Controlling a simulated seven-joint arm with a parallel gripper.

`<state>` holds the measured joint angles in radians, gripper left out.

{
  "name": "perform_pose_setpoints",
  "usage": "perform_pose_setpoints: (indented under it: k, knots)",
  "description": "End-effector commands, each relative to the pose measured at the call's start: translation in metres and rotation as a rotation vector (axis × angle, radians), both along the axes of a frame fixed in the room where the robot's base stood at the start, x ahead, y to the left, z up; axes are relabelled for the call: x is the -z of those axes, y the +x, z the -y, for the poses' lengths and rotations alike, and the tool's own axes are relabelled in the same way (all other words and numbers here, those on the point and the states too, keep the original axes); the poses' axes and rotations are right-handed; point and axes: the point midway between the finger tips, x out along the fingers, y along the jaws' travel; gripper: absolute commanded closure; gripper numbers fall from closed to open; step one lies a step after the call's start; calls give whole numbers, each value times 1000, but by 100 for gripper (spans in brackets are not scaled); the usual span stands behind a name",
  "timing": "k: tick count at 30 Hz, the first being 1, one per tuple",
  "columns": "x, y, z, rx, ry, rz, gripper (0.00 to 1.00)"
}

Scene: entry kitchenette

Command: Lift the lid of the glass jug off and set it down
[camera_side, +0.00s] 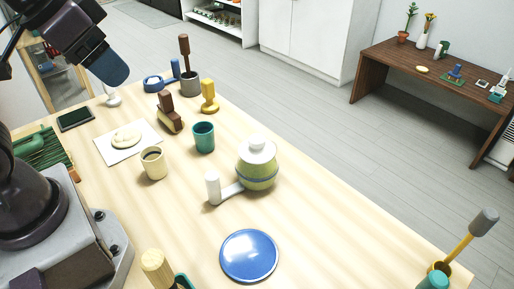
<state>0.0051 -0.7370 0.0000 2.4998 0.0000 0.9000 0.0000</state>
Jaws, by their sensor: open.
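The glass jug (258,178) stands upright near the middle of the table. It looks yellow-green with a blue band, and a white handle reaches out to its left. Its white lid (257,151), with a round knob on top, sits on the jug's mouth. My gripper (108,68) is at the upper left, high above the table and well apart from the jug. It is open, and nothing shows between its fingers; the gap itself is hard to see from this side.
A teal cup (203,137) and a cream cup (153,163) stand left of the jug. A blue disc (249,256) lies in front of it. A brush (170,115) and yellow stamp-like item (209,96) stand behind. The table (345,235) is clear right of the jug.

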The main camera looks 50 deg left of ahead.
Motion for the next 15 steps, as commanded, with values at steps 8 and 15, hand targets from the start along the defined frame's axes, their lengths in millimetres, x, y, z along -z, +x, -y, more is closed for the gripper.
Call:
perform_pose_setpoints:
  k: [8,15]
  knots:
    - [27,42,10,12,-11,-209,32]
    - [57,113,23,-244,-86,-373,32]
